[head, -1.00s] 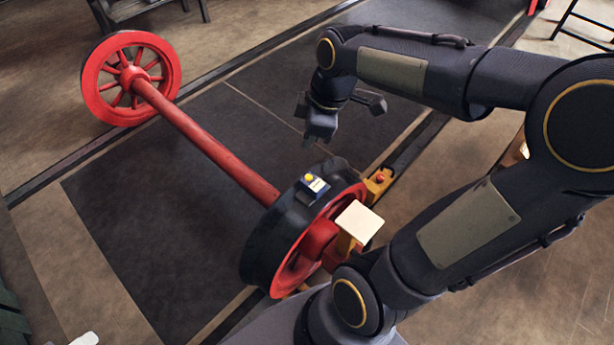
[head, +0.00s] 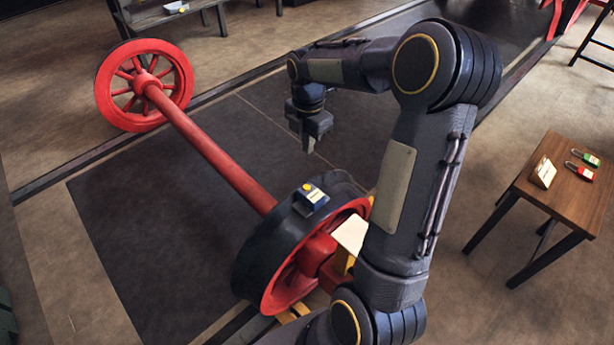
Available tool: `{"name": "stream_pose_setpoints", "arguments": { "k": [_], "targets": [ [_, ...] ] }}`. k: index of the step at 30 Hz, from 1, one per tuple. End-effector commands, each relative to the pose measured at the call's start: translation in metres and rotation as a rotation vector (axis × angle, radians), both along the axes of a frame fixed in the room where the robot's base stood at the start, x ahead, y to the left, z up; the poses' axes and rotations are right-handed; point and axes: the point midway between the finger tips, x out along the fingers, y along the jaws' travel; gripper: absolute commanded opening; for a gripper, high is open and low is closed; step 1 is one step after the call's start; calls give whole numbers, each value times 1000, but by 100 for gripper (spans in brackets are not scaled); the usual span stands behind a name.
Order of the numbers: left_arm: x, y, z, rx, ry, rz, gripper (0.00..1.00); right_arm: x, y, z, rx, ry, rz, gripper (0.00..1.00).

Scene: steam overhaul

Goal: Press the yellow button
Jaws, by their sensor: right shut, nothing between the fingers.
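The yellow button (head: 307,187) sits on top of a small dark blue box (head: 312,199) with a pale label. The box rests on the upper rim of the near wheel (head: 262,249) of a red wheelset. My right gripper (head: 308,147) is shut and empty, pointing down. In the picture it is above the button, apart from it, over the dark floor panel. My left gripper is not in view.
The red axle (head: 210,153) runs to the far spoked wheel (head: 144,85). A cream plate (head: 351,234) stands beside the near wheel. A wooden table (head: 566,186) with a card and padlock-like items stands at right. A bench is at the back left.

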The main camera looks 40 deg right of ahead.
Motion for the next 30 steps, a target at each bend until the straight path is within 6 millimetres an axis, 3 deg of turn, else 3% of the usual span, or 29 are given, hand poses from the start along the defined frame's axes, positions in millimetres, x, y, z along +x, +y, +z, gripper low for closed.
{"name": "stream_pose_setpoints", "arguments": {
  "k": [5,21,30],
  "targets": [
    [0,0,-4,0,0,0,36,0,0,-16,1,2,-1,0],
    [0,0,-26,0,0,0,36,-1,2,-122,1,4,-2,0],
    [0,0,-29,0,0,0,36,0,2,-140,0,0,-2,0]
  ]
}}
